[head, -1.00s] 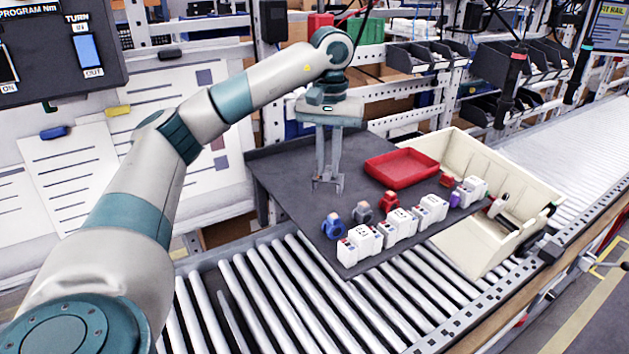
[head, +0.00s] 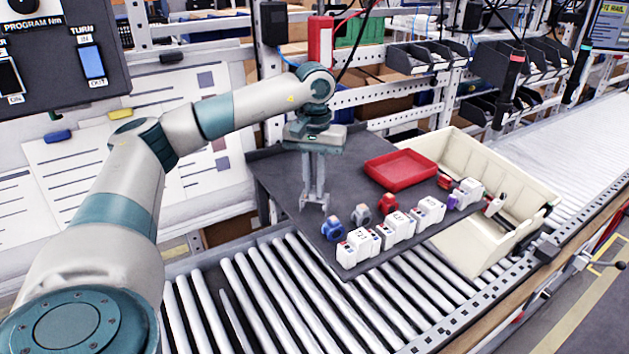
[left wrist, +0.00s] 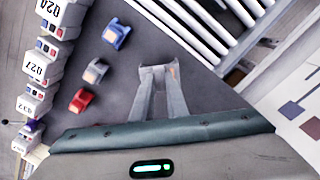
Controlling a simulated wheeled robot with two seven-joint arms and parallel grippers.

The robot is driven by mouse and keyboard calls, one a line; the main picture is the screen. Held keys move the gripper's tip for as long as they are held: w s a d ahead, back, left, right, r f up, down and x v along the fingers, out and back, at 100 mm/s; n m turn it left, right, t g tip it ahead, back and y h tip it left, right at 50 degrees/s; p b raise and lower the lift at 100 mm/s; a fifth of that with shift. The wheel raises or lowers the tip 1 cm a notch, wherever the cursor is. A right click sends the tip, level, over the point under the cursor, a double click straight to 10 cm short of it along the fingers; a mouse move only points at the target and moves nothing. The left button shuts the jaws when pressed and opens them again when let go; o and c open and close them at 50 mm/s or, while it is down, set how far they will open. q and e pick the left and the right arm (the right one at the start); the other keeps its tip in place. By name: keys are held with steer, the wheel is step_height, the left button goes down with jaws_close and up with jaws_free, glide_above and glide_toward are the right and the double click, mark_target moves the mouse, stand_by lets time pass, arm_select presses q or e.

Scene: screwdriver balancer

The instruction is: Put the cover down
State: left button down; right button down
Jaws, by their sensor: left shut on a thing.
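My left gripper (head: 314,203) points down over the left part of the dark grey board. It is shut on a small greyish piece, which I take to be the cover (left wrist: 158,71). The piece is hard to make out between the fingertips, and I cannot tell whether it touches the board. In the left wrist view, my left gripper (left wrist: 159,76) has bare dark board around its tips. My right gripper is in no view.
The dark board (head: 285,180) lies over a roller conveyor (head: 270,300). Blue (head: 333,227), grey (head: 360,214) and red (head: 388,203) small parts stand right of the gripper, beside a row of white modules (head: 398,226). A red tray (head: 400,170) and cream crate (head: 470,240) lie farther right.

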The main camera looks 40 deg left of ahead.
arm_select(q)
steer(key=shift+f, duration=0.2)
steer(key=shift+f, duration=0.15)
steer(key=c, duration=1.7)
jaws_free()
steer(key=shift+c, duration=0.2)
steer(key=shift+r, duration=0.25)
